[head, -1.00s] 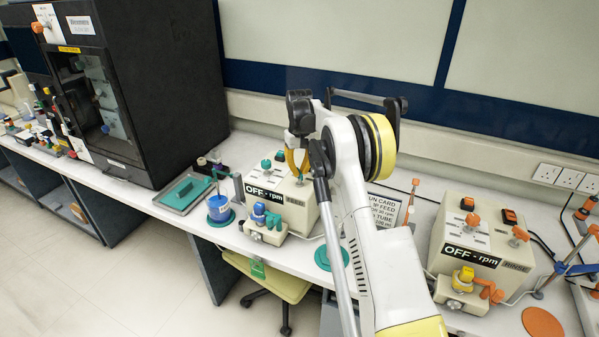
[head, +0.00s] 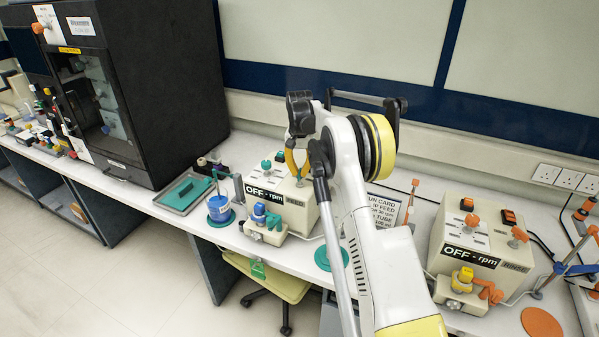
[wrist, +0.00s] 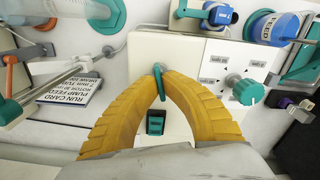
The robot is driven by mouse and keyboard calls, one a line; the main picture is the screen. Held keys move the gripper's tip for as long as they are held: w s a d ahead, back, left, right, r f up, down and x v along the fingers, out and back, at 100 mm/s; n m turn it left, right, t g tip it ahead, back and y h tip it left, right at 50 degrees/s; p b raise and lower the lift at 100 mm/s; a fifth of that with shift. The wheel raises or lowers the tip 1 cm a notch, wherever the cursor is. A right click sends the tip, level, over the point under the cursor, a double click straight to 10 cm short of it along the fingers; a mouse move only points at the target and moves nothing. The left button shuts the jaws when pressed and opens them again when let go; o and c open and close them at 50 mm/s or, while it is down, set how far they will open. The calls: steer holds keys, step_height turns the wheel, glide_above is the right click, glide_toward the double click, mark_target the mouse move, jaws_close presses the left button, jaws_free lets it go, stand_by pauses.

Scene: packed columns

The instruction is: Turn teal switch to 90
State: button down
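The teal switch (wrist: 161,84) is a narrow teal handle on top of the cream pump box (head: 272,198) marked "OFF - rpm". In the wrist view it stands between my yellow fingertips. My gripper (wrist: 160,72) is over the box's top, its fingers curved together and shut on the handle. In the head view my gripper (head: 296,170) comes down from above at the box's back right, with the switch mostly hidden beneath it. The angle of the switch cannot be read exactly.
A teal round knob (wrist: 247,92) and a teal rocker (wrist: 155,122) are close by on the same box. A blue-and-teal pump head (head: 262,216) is at its front. A run card (wrist: 75,88) lies beside it. A similar box with orange controls (head: 478,240) stands to the right.

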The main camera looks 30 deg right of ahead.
mark_target(300, 171)
steer(key=m, duration=0.6)
steer(key=shift+m, duration=0.3)
steer(key=m, duration=0.5)
steer(key=shift+m, duration=0.4)
steer(key=c, duration=1.6)
jaws_free()
steer(key=shift+r, duration=0.15)
step_height(300, 171, up, 12)
steer(key=shift+f, duration=0.1)
